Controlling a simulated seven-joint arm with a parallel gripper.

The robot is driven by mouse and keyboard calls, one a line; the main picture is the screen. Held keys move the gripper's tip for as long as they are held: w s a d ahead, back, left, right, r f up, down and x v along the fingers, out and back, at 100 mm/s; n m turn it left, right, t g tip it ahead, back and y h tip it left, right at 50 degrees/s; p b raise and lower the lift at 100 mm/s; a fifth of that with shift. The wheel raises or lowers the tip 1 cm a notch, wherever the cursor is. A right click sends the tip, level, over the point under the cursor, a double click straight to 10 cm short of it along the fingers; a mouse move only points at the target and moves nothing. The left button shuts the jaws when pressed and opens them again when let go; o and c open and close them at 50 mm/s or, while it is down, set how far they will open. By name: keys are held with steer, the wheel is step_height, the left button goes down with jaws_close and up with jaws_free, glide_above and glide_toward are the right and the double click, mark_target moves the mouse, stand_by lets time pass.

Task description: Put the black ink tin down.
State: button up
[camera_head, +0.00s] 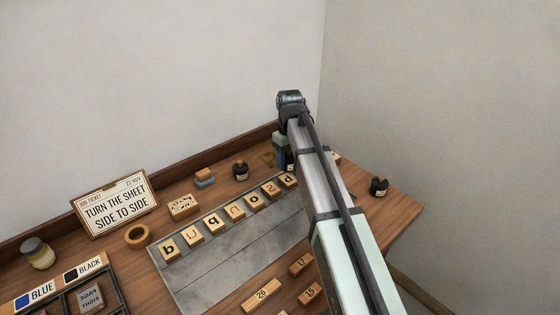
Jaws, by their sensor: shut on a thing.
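My arm reaches over the right half of the bench, with its wrist at the top and my gripper (284,156) hanging below it at the back of the bench. My own arm covers much of the gripper. The gripper is shut on a small dark thing (290,161), which I take to be the black ink tin; only a sliver of it shows beside the arm. I cannot tell whether its base touches the bench.
A grey plate (220,280) with a row of letter blocks (236,210) fills the middle. A sign (115,204), tape roll (138,236), and jar (38,254) are left. Numbered blocks (263,295) lie in front.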

steer(key=w+a+m, duration=0.1)
steer(key=w+a, duration=0.1)
steer(key=w, duration=0.6)
steer(key=w+a+m, duration=0.1)
steer(key=w+a, duration=0.1)
steer(key=w, duration=0.7)
steer(key=shift+a, duration=0.4)
steer(key=shift+f, duration=4.5)
steer(key=shift+f, duration=0.15)
steer(key=o, duration=1.2)
steer(key=shift+o, duration=0.2)
step_height(320, 180, up, 12)
steer(key=shift+r, duration=0.2)
